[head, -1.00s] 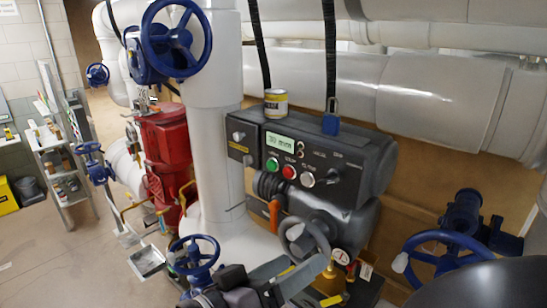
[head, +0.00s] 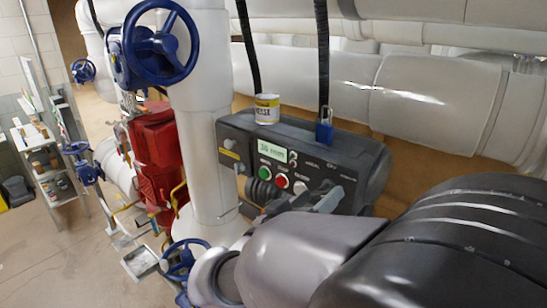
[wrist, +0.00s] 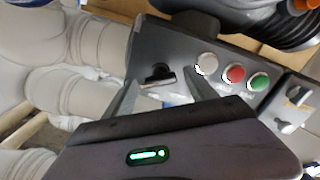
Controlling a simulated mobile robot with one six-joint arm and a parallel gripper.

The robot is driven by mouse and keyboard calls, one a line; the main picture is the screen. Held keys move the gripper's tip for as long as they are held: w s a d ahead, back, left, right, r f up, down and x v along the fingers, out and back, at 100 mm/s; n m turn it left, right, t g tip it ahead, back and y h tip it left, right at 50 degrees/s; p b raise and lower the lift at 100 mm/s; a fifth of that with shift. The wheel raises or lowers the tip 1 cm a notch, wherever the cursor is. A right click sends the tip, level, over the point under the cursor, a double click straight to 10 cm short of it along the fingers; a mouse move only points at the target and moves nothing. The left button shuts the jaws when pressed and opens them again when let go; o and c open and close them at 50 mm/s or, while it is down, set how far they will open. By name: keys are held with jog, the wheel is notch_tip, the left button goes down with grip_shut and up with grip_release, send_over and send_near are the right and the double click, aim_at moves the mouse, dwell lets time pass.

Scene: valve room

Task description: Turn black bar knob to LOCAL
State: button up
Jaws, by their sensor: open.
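The control box (head: 350,157) is dark grey with a small display and a row of round buttons. It also shows upside down in the wrist view (wrist: 150,45). The black bar knob (wrist: 159,74) is on its face, beside the white button, in the wrist view. My gripper (wrist: 160,80) is open, with one finger on each side of the knob and a gap to each. I cannot tell how deep the fingertips reach. In the head view my gripper (head: 325,200) is in front of the panel and largely hides the knob. The LOCAL marking is too blurred to place surely.
Green (head: 265,172), red (head: 282,181) and white (head: 299,188) buttons sit beside the knob.

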jog(key=shift+w, duration=0.2)
jog(key=shift+s, duration=0.15)
jog(key=shift+c, duration=1.3)
jog(key=c, duration=1.1)
